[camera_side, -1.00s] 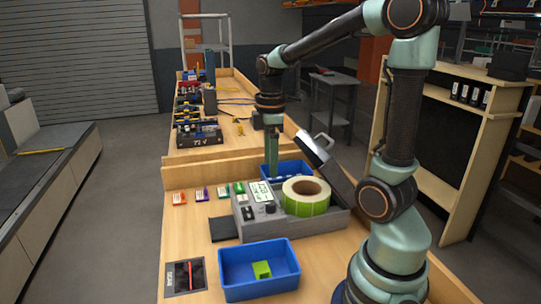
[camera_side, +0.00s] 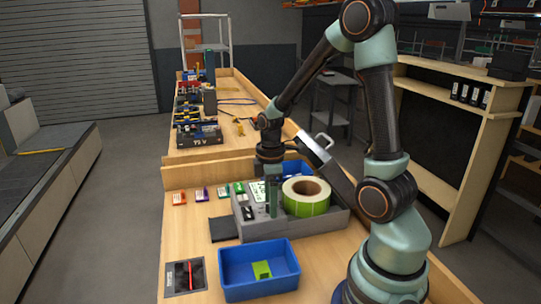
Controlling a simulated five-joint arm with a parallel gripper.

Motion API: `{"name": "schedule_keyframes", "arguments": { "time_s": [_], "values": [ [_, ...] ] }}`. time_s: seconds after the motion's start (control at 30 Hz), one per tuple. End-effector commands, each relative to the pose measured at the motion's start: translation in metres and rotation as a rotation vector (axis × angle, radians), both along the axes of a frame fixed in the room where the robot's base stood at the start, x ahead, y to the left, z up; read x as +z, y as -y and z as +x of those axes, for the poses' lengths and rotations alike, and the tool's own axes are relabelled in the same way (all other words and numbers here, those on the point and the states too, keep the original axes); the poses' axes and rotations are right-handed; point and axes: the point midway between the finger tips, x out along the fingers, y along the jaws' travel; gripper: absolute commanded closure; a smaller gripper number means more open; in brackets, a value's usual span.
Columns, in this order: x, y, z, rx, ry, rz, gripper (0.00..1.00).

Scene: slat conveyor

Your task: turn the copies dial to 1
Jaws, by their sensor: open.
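The grey label printer (camera_side: 322,226) stands on the wooden bench, with a small display (camera_side: 257,190) on its sloped front panel and a roll of green-edged labels (camera_side: 306,196) in it. Its lid (camera_side: 329,165) is raised. My gripper (camera_side: 272,212) points down in front of the panel, just right of the display. It is open, with nothing visible between its fingers. The fingers cover the dial's place on the panel, so I cannot see the dial's setting or tell whether they touch it.
A blue bin (camera_side: 260,290) with a green block (camera_side: 262,269) is in front of the printer. Another blue bin (camera_side: 297,170) is behind it. Small coloured items (camera_side: 201,194) lie to the left, and a dark tray with a red item (camera_side: 185,277) lies at the front left.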

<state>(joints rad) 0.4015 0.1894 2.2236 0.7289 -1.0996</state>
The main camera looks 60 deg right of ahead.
Motion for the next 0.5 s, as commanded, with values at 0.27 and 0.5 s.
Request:
{"name": "schedule_keyframes", "arguments": {
  "time_s": [0.27,0.5],
  "values": [
    [0.0003,0.0,0.0,0.0,0.0,0.0,0.81],
    [0.0006,0.0,0.0,-0.005,0.0,0.0,1.0]
  ]
}}
